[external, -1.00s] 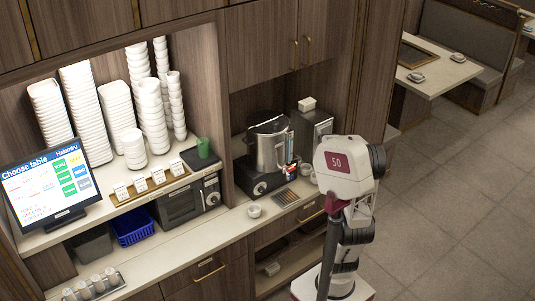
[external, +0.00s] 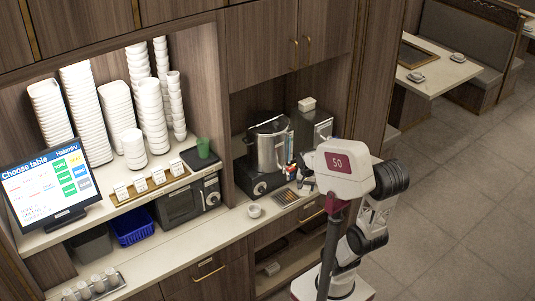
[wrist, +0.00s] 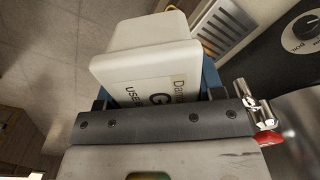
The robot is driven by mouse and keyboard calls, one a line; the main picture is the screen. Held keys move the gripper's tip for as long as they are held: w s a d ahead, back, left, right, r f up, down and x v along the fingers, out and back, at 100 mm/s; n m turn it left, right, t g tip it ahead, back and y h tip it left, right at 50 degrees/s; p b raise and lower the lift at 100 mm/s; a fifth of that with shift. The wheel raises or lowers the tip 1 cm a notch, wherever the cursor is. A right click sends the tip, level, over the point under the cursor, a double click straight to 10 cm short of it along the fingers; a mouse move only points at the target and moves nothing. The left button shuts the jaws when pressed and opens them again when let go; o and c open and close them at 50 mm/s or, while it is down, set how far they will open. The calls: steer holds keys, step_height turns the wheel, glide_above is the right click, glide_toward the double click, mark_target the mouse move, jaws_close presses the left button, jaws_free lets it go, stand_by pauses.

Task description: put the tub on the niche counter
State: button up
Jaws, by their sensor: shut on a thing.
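The tub (wrist: 145,72) is a pale, boxy container with dark lettering on its side, partly cut by the hand in the wrist view. My gripper (wrist: 160,95) is shut on it, with a bluish finger showing at its right side. In the external view my gripper (external: 306,186) is small and partly hidden by my arm, at the front right of the niche. The niche counter (external: 236,218) is a pale worktop running below the recess. I cannot tell whether the tub touches it.
A steel pot (external: 268,150) stands on a black cooker (external: 258,185) in the niche, with small bottles beside it. A small white cup (external: 255,210) and a slotted tray (external: 285,197) are on the counter. Its front left part is clear.

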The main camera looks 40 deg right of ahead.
steer(key=w+a+f+n, duration=0.2)
steer(key=w+a, duration=0.3)
steer(key=a, duration=0.5)
steer(key=w+a+f+n, duration=0.15)
steer(key=w+a, duration=0.25)
steer(key=a, duration=0.6)
steer(key=w+a+f+n, duration=0.15)
steer(key=w+a, duration=0.35)
steer(key=a, duration=0.5)
steer(key=s+a+f+n, duration=0.1)
steer(key=a+f, duration=0.1)
steer(key=a, duration=0.8)
steer(key=s+a+f+n, duration=0.2)
steer(key=a+f, duration=0.1)
steer(key=a, duration=0.7)
steer(key=s+a+f+n, duration=0.2)
steer(key=a, duration=0.8)
steer(key=shift+s+a+f, duration=0.15)
steer(key=shift+s+a, duration=0.1)
steer(key=shift+a, duration=0.05)
steer(key=shift+w, duration=0.1)
glide_above(169, 252)
steer(key=shift+a+f, duration=0.15)
steer(key=shift+f, duration=0.6)
steer(key=shift+f, duration=1.75)
steer(key=shift+f, duration=0.2)
